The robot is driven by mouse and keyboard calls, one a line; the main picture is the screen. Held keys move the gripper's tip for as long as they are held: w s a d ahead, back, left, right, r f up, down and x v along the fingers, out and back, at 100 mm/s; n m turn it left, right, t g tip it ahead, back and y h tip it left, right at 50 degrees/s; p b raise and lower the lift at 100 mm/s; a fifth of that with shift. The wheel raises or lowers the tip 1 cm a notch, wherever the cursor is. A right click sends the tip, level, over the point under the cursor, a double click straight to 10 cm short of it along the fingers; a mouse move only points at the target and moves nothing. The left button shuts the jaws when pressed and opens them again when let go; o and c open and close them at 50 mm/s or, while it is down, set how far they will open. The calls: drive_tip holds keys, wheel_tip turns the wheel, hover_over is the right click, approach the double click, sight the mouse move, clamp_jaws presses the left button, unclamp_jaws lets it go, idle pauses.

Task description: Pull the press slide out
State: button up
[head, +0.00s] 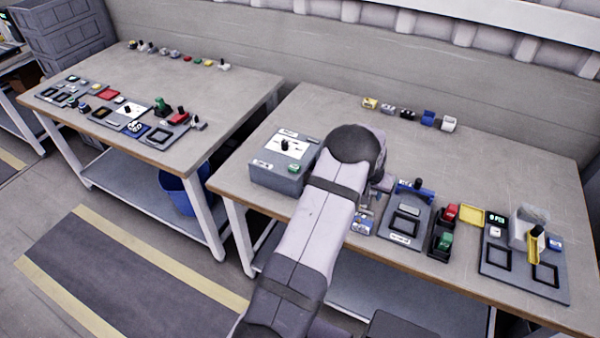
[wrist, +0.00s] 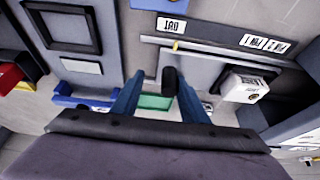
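My gripper (wrist: 160,85) shows in the wrist view as two blue fingers standing apart. A black knob (wrist: 169,80) sits between them, closer to the right finger, and no firm grip on it shows. The knob stands at a grey plate (wrist: 195,68) with a small yellow mark; this looks like the press slide, but I cannot be sure. A green patch (wrist: 155,102) lies below the knob. In the head view my arm hides the gripper and most of this spot. The station with a blue handle (head: 412,190) and a grey plate (head: 398,228) stands just right of it.
A grey box (head: 272,178) with a black lever stands left of my arm. Red and green items (head: 442,242), a yellow tray (head: 471,215) and a fixture plate (head: 525,284) are at the right. The table's back middle (head: 470,165) is clear.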

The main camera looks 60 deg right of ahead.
drive_tip(key=shift+a+f, duration=0.35)
drive_tip(key=shift+f, duration=0.05)
drive_tip(key=shift+d+r+p, duration=0.15)
drive_tip(key=shift+r+p, duration=0.4)
drive_tip(key=shift+r, duration=0.25)
drive_tip(key=r+p, duration=0.1)
drive_tip(key=r, duration=0.2)
drive_tip(key=r+p, duration=0.2)
drive_tip(key=r, duration=0.1)
drive_tip(key=shift+d, duration=0.2)
drive_tip(key=shift+w, duration=0.1)
